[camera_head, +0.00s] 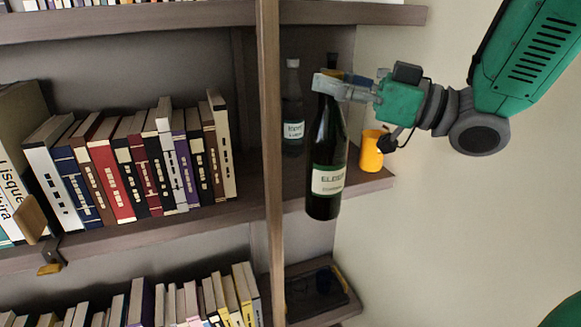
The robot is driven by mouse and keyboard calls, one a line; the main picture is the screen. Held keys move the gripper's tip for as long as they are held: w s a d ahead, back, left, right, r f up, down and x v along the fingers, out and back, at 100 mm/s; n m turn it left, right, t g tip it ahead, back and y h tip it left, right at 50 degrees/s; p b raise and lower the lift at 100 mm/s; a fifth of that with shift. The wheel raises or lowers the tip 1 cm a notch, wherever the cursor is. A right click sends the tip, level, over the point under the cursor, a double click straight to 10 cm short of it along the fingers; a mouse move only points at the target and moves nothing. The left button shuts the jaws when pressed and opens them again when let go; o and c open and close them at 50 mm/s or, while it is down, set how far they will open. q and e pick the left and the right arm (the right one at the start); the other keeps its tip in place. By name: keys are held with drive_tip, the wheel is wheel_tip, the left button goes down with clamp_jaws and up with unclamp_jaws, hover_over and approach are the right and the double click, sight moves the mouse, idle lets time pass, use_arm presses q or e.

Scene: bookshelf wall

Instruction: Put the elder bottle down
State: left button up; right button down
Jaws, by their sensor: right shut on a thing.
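The elder bottle (328,160) is dark with a cream label reading "ELDER". It is upright, in front of the shelf in the right-hand bay. My right gripper (328,86) comes in from the right and is shut on the bottle's upper part, near the neck. The bottle's base overlaps the front edge of the shelf (372,186) in the picture, and I cannot tell whether it touches the shelf. My left gripper is not in view.
A clear bottle (292,110) stands farther back, left of the elder bottle. An orange cup (371,152) stands to the right, near the shelf edge. A wooden upright (271,180) separates this bay from a row of books (125,165). A dark tray (318,290) lies below.

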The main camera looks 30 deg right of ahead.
drive_tip(key=shift+d+r, duration=0.3)
drive_tip(key=shift+r, duration=0.1)
drive_tip(key=shift+w+d, duration=0.2)
drive_tip(key=w+d, duration=0.2)
drive_tip(key=w, duration=0.7)
drive_tip(key=w+d, duration=0.2)
drive_tip(key=w, duration=0.8)
wheel_tip(320, 180, down, 7)
drive_tip(key=p, duration=0.2)
drive_tip(key=shift+d, duration=0.15)
drive_tip(key=shift+s, duration=0.15)
drive_tip(key=c, duration=1.4)
unclamp_jaws()
drive_tip(key=shift+f, duration=0.1)
